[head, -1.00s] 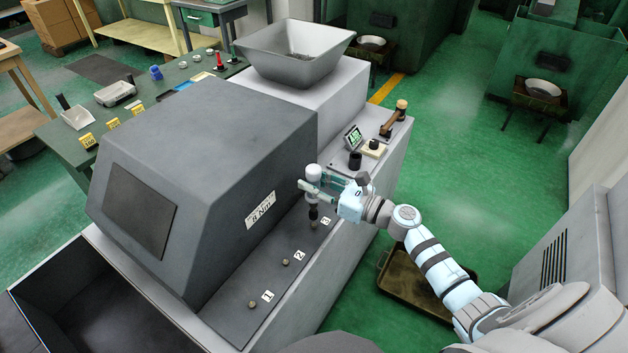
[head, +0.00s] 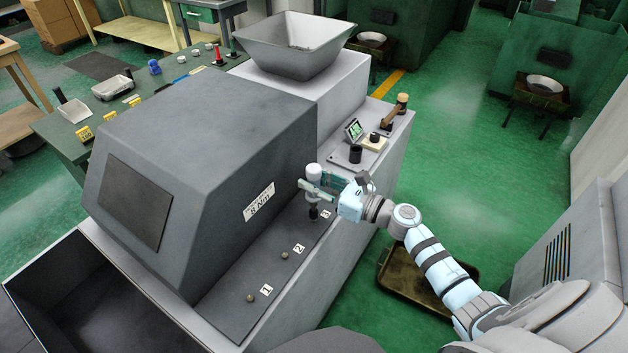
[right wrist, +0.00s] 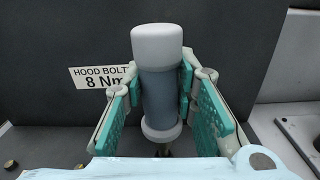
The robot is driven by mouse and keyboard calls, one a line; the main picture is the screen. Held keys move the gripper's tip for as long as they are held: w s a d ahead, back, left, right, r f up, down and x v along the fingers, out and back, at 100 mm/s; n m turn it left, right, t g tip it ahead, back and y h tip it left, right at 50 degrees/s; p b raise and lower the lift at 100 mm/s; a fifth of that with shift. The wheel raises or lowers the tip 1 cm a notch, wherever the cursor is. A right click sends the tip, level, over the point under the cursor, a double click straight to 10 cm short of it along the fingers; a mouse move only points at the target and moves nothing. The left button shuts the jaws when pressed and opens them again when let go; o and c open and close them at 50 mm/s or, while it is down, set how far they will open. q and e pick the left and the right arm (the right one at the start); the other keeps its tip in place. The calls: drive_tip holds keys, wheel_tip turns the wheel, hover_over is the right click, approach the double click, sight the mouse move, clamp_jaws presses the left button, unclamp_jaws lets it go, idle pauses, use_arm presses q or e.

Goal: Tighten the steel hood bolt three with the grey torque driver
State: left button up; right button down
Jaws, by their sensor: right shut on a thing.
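The grey torque driver (head: 313,182) stands upright with its dark tip down at bolt three, beside the label 3 (head: 326,214). My right gripper (head: 319,187) is shut on its body. In the right wrist view the driver (right wrist: 160,90) sits between the two teal finger pads. The driver covers bolt three, so I cannot tell how fully the tip is seated on it. Bolt two (head: 284,255) and bolt one (head: 250,298) stand bare on the dark ledge. My left gripper is not in view.
The sloped grey hood (head: 215,150) rises close beside the driver, with an 8 Nm label (head: 259,203). A display (head: 353,130), a black cup (head: 355,153) and a wooden-handled tool (head: 394,115) are on the far shelf. A brown tray (head: 400,275) lies on the floor.

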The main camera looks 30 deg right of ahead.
drive_tip(key=shift+s+f+b, duration=0.15)
drive_tip(key=shift+f+b, duration=1.1)
drive_tip(key=shift+f, duration=0.1)
idle(1.2)
drive_tip(key=shift+r+p, duration=0.2)
drive_tip(key=shift+p, duration=0.25)
idle(2.5)
drive_tip(key=shift+r, duration=0.1)
idle(0.7)
